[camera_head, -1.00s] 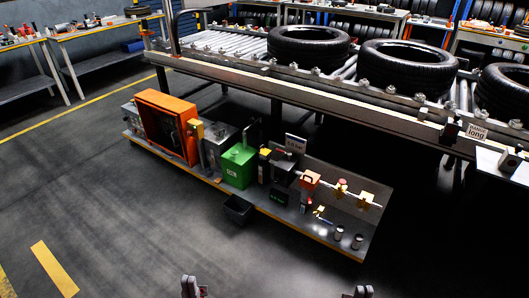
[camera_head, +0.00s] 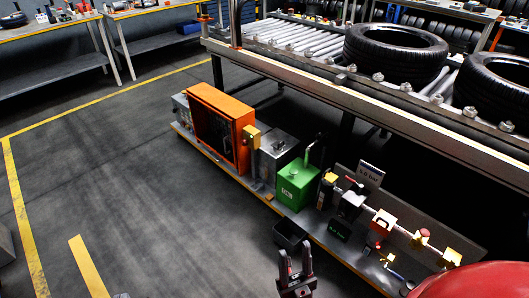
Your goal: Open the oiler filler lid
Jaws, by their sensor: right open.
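A low bench (camera_head: 330,245) under the conveyor carries a row of air-line parts. A green box (camera_head: 298,184) with a bent handle or spout stands mid-bench. To its right are a black unit with a yellow top (camera_head: 327,189), a dark box (camera_head: 350,207) and an orange-red box (camera_head: 380,226) on a pipe. I cannot tell which of these is the oiler, nor make out its filler lid. My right gripper (camera_head: 295,266) is open and empty, in front of the bench's front edge and apart from these parts. My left gripper (camera_head: 121,296) barely shows at the bottom edge.
A small black bin (camera_head: 289,235) stands on the floor just beyond my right gripper. An orange cabinet (camera_head: 220,128) and a grey box (camera_head: 277,156) fill the bench's left part. The conveyor (camera_head: 370,100) with tyres overhangs behind. The floor at left is clear.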

